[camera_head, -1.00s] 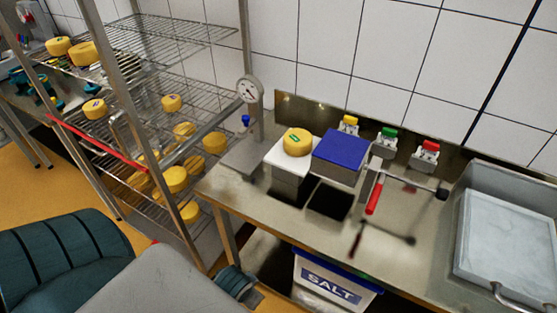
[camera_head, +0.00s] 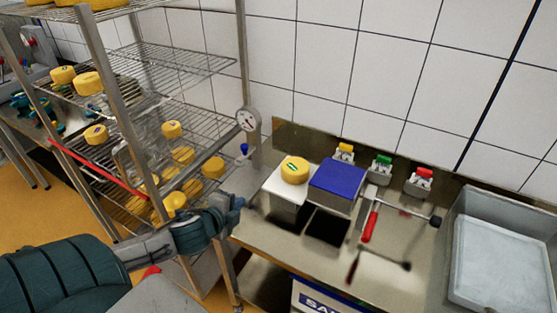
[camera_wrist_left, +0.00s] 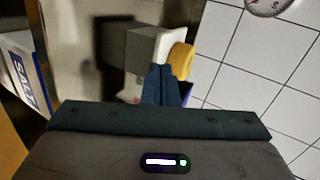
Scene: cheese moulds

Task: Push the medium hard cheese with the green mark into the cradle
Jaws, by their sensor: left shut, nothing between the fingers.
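The yellow cheese wheel with a green mark (camera_head: 294,170) lies flat on a white-topped stand (camera_head: 287,189) on the bench. A blue-topped block (camera_head: 336,180) stands directly to its right. My left gripper (camera_head: 238,203) is shut and empty at the bench's left end, left of the stand and apart from it in the head view. In the left wrist view the shut fingers (camera_wrist_left: 165,82) point towards the stand and overlap the lower edge of the cheese (camera_wrist_left: 182,58); contact cannot be told. I cannot tell which thing is the cradle. My right gripper is out of view.
A wire rack (camera_head: 180,60) with several yellow cheeses stands at left, close to my arm. A dial gauge on a post (camera_head: 248,119) rises behind the stand. A red-handled tool (camera_head: 371,222) and a grey basin (camera_head: 500,250) are to the right. A salt bin (camera_head: 320,300) is below.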

